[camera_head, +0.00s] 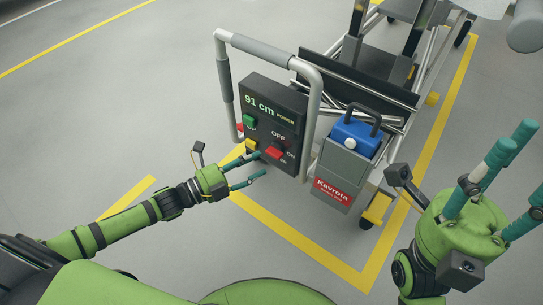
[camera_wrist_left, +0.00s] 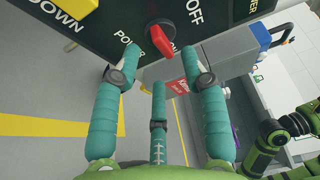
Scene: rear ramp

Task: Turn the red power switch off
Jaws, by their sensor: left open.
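The red power switch (camera_head: 274,153) sits low on the dark control panel (camera_head: 262,95), below the OFF label and beside the ON label. In the left wrist view the red switch (camera_wrist_left: 161,41) is a narrow knob standing out from the panel, under the word OFF. My left gripper (camera_head: 259,165) is open just in front of the panel, with its fingertips close to the switch. In the left wrist view its teal fingers (camera_wrist_left: 165,75) are spread around and below the knob, with nothing between them; contact cannot be told. My right gripper (camera_head: 505,170) is open and empty at the right, away from the panel.
A green button (camera_head: 249,121) and a yellow button (camera_head: 251,145) lie left of the switch. A grey handle rail (camera_head: 314,110) frames the panel. A grey box with a blue container (camera_head: 355,137) stands right of it. Open floor lies at left.

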